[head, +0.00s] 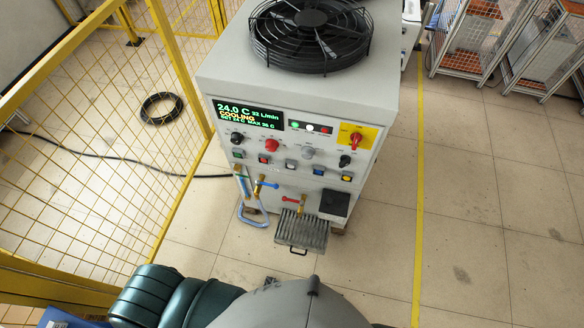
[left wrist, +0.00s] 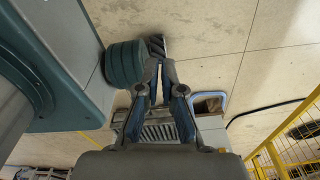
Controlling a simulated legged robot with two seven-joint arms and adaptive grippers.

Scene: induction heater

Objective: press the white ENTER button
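The grey machine (head: 300,85) stands ahead in the head view, its control panel facing me. A row of small square buttons crosses the panel. A small white round light or button (head: 310,128) is higher up, between a green and a red one. Labels are too small to read, so I cannot tell which is ENTER. My left gripper (left wrist: 158,52) shows in the left wrist view with its fingers together, nothing visible between them. My right gripper is in neither view.
The display (head: 248,115) reads 24.0 C and COOLING. A slatted tray (head: 302,232) and a blue hose (head: 250,217) jut from the lower front. A yellow mesh fence (head: 95,150) stands at left. Open floor lies right of the machine, with a yellow line (head: 418,220).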

